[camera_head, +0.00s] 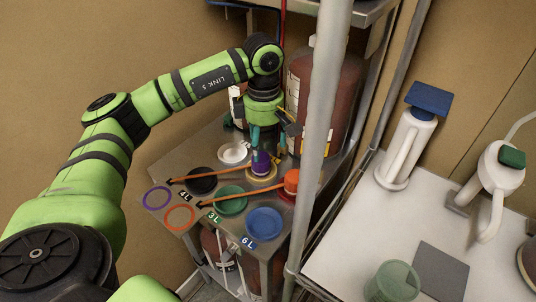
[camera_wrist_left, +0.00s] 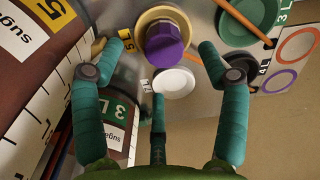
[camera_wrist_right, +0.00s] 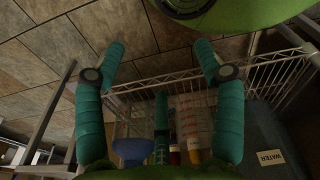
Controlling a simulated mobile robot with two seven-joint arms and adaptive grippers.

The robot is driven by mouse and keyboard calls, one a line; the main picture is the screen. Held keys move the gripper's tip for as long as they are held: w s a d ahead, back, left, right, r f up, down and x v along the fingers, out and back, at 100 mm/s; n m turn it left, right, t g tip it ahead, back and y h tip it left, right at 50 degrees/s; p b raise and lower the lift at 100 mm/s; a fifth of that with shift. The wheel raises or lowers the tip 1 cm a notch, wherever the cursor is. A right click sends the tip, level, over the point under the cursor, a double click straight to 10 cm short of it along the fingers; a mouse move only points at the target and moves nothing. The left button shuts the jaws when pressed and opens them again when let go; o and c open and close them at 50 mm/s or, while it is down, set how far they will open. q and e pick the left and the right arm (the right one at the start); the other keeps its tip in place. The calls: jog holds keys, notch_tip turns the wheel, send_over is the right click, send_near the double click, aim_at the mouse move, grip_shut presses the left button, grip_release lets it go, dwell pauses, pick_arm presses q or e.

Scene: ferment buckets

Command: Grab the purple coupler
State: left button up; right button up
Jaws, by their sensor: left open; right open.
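The purple coupler (camera_head: 261,162) stands on a tan round base on the metal shelf in the head view. In the left wrist view the purple coupler (camera_wrist_left: 165,42) sits beyond my left fingertips, roughly centred between them. My left gripper (camera_head: 268,140) is open and close to the coupler, its teal fingers spread; it also shows in the left wrist view (camera_wrist_left: 165,47). No finger clearly touches the coupler. My right gripper (camera_wrist_right: 160,52) is open and empty in the right wrist view, away from the shelf top, with a wire rack beyond it.
An orange coupler (camera_head: 291,181) stands to the right. Black (camera_head: 201,181), green (camera_head: 231,200), blue (camera_head: 265,224) and white (camera_head: 233,153) discs lie around. Large brown sugar containers (camera_head: 336,95) stand behind. A grey post (camera_head: 322,130) rises at the shelf's right.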

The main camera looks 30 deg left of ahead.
aim_at(262, 157)
pick_arm(q)
jog(key=f, duration=0.1)
jog(key=f+p, duration=0.1)
jog(key=p, duration=0.1)
jog(key=shift+s+a+f, duration=0.3)
jog(key=shift+s+f, duration=0.05)
jog(key=shift+f, duration=0.05)
jog(key=shift+w+f+p, duration=0.2)
jog(key=shift+f+p, duration=0.15)
jog(key=shift+f, duration=1.15)
jog(key=c, duration=1.4)
pick_arm(e)
jog(key=r, duration=0.3)
jog(key=shift+s, duration=0.35)
